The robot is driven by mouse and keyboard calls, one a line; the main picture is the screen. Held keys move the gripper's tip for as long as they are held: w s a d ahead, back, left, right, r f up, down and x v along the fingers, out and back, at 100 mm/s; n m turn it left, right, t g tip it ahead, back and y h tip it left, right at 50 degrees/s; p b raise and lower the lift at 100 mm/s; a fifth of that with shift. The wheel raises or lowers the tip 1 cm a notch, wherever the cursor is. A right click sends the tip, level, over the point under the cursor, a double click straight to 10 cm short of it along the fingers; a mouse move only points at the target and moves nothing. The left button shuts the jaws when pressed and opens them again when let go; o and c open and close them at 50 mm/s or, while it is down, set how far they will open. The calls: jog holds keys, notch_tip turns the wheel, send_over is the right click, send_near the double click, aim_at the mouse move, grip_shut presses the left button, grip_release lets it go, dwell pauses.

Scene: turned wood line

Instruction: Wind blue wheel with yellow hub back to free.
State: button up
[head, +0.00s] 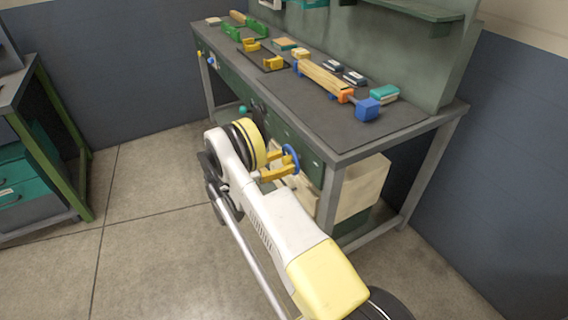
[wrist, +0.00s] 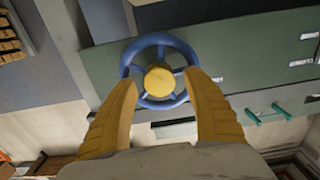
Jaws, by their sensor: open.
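The blue wheel (wrist: 174,44) with its yellow hub (wrist: 159,81) is on the green front panel of the workbench. In the head view the wheel (head: 290,160) shows edge-on below the bench top. My gripper (wrist: 160,88) is open, its two yellow fingers pointing at the wheel. The fingertips reach the left and right sides of the rim in the wrist view; I cannot tell whether they touch it. In the head view my gripper (head: 279,167) is right at the wheel.
The bench top (head: 390,130) holds an orange-ended clamp with a wooden piece (head: 322,78), a blue block (head: 367,109) and several small parts. A pale box (head: 362,187) stands under the bench. A green handle (wrist: 268,114) is right of the wheel.

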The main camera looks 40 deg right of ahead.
jog(key=shift+c, duration=0.2)
jog(key=c, duration=1.1)
